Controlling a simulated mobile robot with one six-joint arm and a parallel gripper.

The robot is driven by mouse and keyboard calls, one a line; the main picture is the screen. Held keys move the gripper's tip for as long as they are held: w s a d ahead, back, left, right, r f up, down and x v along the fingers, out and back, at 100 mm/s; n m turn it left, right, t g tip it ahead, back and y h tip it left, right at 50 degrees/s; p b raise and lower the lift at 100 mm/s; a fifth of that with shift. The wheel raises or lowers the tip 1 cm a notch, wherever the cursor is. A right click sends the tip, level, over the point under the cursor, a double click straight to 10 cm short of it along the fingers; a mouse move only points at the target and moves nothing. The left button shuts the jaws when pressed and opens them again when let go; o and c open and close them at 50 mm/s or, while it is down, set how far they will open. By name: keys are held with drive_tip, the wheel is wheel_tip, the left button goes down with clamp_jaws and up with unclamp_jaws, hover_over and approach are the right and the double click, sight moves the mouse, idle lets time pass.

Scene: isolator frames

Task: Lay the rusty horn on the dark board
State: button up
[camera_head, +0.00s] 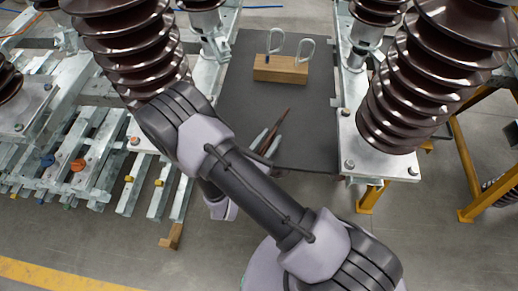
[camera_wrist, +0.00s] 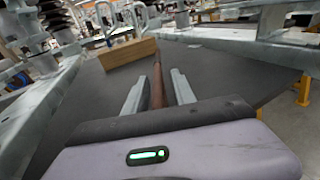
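The rusty horn (camera_head: 282,122), a thin brown tapered rod, points away from me over the dark board (camera_head: 245,100). In the wrist view the horn (camera_wrist: 157,85) runs between the two grey fingers of my gripper (camera_wrist: 160,88), with a narrow gap showing on each side. My gripper (camera_head: 267,142) looks open around the horn, low over the near half of the board. The horn seems to lie on the board, but its underside and near end are hidden by my gripper.
A wooden block (camera_head: 280,69) with two upright metal loops stands at the far part of the board. Large brown ribbed insulators (camera_head: 437,75) on steel frames flank both sides. Bare board lies right of the horn.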

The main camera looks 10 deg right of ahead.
drive_tip(key=p+v, duration=0.2)
drive_tip(key=v, duration=0.9)
drive_tip(key=shift+p, duration=0.4)
drive_tip(key=shift+r, duration=0.1)
